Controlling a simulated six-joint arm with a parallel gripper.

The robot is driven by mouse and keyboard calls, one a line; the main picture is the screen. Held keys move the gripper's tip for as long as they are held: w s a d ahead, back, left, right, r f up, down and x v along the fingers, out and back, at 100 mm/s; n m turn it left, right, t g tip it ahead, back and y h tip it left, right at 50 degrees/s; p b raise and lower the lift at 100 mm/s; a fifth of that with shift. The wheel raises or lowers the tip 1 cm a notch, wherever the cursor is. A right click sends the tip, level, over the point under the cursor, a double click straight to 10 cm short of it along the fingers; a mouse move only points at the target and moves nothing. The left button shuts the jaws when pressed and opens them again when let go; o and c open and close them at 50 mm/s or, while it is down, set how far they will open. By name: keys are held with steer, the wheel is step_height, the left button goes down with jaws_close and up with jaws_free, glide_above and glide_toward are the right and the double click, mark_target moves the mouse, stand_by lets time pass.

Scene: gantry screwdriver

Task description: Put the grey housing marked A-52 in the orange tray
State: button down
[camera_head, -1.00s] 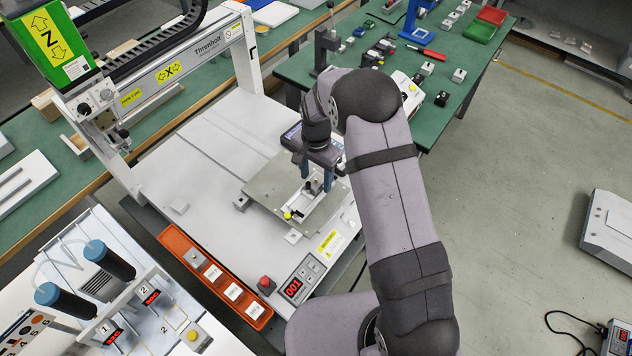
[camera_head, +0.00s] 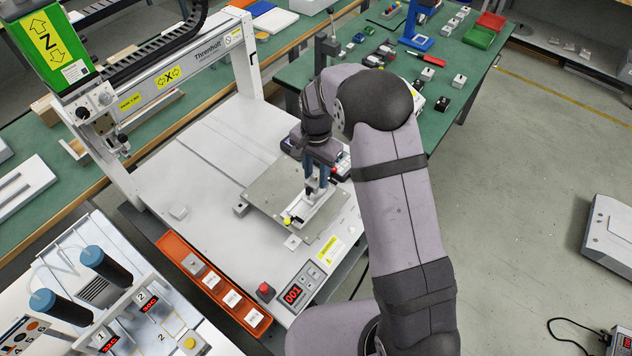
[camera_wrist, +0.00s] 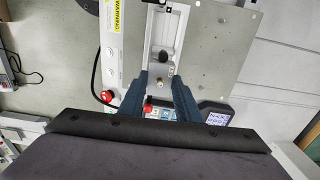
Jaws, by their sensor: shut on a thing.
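My gripper (camera_head: 317,181) is low over the metal fixture plate (camera_head: 270,188) on the gantry machine's bed. It is shut on a small grey housing (camera_wrist: 159,74), seen between the fingertips in the wrist view. The fingers hide much of it, and no A-52 mark is readable. It is at the light channel of the fixture; whether it touches the channel I cannot tell. The orange tray (camera_head: 172,244) lies at the bed's front edge, left of and nearer than the gripper. Several light labelled parts stand in it in a row.
A red button (camera_head: 265,290) and a display box (camera_head: 296,292) stand beside the tray's right end. A yellow knob (camera_head: 287,220) is at the plate's front. The gantry post rises at the left. The bed between plate and tray is mostly clear.

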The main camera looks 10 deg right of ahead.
mark_target(315, 176)
step_height(315, 176, up, 6)
steer(key=shift+r+b, duration=0.2)
steer(key=shift+b, duration=0.35)
steer(key=w+a+f+n, duration=0.1)
steer(key=a+n, duration=0.3)
steer(key=a, duration=0.6)
steer(key=w+a+f+n, duration=0.15)
steer(key=a+n, duration=0.25)
steer(key=a, duration=0.6)
steer(key=s+a+f+n, duration=0.2)
steer(key=s+a+n, duration=0.3)
steer(key=a, duration=0.5)
steer(key=s+a+f+n+p, duration=0.1)
steer(key=s+a+f+n, duration=0.2)
steer(key=s+a+n, duration=0.2)
steer(key=s+a, duration=0.3)
steer(key=a, duration=0.3)
steer(key=shift+f, duration=0.2)
steer(key=shift+f+b, duration=1.25)
steer(key=shift+f, duration=0.7)
steer(key=shift+f+b, duration=0.65)
steer(key=shift+f, duration=0.2)
